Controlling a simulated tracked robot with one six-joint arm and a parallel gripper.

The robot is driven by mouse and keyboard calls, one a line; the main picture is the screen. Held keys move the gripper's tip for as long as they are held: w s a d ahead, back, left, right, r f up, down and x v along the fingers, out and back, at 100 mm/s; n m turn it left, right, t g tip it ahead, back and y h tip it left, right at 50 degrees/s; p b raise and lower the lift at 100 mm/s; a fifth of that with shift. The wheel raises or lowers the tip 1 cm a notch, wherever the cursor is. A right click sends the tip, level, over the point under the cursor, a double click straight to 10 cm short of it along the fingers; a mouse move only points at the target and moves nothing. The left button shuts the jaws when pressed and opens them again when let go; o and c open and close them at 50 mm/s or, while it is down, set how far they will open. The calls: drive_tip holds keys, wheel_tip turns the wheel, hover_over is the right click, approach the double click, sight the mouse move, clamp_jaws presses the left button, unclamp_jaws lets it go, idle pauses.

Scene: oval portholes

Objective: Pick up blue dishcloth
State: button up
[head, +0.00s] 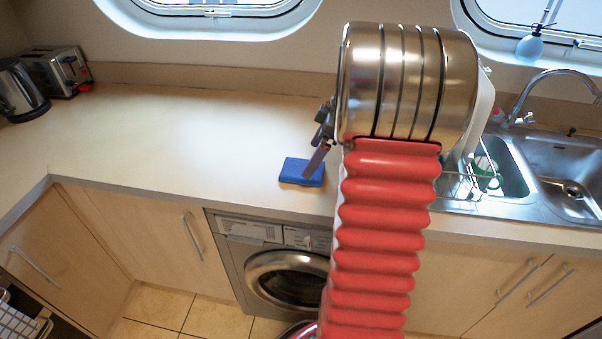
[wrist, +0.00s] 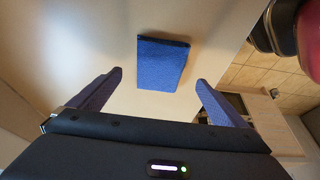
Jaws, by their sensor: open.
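The blue dishcloth (head: 297,172) lies folded flat on the counter near its front edge, above the washing machine. In the wrist view the dishcloth (wrist: 162,64) is a blue rectangle just beyond my fingertips, roughly centred between them. My gripper (head: 318,150) is beside the cloth in the head view, one finger overlapping its right part. In the wrist view my gripper (wrist: 160,78) is open with nothing between its fingers. I cannot tell exactly how high the fingers are above the counter.
The counter (head: 180,140) is clear to the left of the cloth. A kettle (head: 20,92) and a toaster (head: 57,70) stand at the far left. A dish rack (head: 462,175) and sink (head: 570,180) are to the right. A washing machine (head: 275,265) is below.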

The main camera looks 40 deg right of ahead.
drive_tip(key=shift+w+f, duration=0.1)
drive_tip(key=shift+f, duration=0.1)
drive_tip(key=shift+x, duration=2.65)
drive_tip(key=shift+c, duration=0.4)
drive_tip(key=c, duration=1)
